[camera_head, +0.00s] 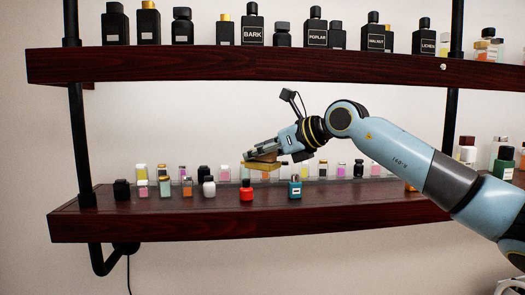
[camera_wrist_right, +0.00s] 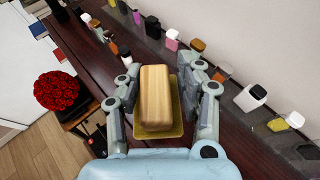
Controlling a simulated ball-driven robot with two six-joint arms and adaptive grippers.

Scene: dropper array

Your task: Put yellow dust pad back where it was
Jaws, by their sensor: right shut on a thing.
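The yellow dust pad (camera_head: 262,164) is in my right gripper (camera_head: 268,152), just above the bottles on the lower shelf (camera_head: 250,226). In the right wrist view the pad shows as a wooden block with a flat yellow base (camera_wrist_right: 158,133). The fingers of my right gripper (camera_wrist_right: 163,92) stand on both sides of the wooden block, shut on it. The shelf surface passes below the pad. I cannot tell whether the pad touches anything under it. My left gripper is not in view.
Small coloured bottles stand along the lower shelf, among them a red jar (camera_head: 246,195) and a teal bottle (camera_head: 295,188) near the pad. Black bottles line the upper shelf (camera_head: 250,65). In the wrist view, red roses (camera_wrist_right: 56,91) stand on a stool at left.

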